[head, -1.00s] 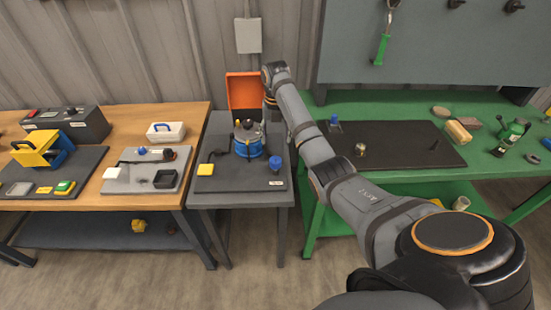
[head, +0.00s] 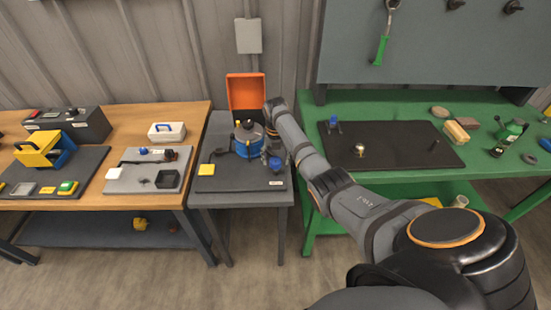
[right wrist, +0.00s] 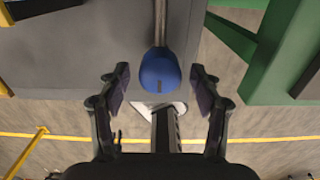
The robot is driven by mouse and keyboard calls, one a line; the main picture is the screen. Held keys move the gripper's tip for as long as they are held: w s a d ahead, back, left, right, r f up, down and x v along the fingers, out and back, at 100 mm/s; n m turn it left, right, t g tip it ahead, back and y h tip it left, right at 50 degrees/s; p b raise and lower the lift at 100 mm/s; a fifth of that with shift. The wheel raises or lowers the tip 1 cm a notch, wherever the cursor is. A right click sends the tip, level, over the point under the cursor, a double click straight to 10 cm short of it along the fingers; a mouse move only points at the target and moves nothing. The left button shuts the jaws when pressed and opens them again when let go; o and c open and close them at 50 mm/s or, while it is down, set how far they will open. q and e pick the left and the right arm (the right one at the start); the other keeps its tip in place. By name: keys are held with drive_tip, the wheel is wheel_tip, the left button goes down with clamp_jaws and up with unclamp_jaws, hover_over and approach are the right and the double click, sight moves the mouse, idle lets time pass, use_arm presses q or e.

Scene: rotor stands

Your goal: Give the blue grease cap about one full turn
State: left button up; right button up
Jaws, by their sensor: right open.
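The blue grease cap (head: 275,166) stands near the right front of the dark mat on the narrow grey table. It shows large in the right wrist view (right wrist: 158,71), with a dark mark on its near side. I cannot tell the exact height of the fingertips against the cap. My left gripper is not in view.
Left of the cap, a blue round housing (head: 247,147) with a dark knob on top stands close to my right gripper. An open orange box (head: 245,90) is behind. The green workbench (head: 399,182) stands to the right.

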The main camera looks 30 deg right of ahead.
drive_tip(key=c, duration=1.2)
drive_tip(key=shift+o, duration=0.2)
drive_tip(key=shift+r, duration=0.1)
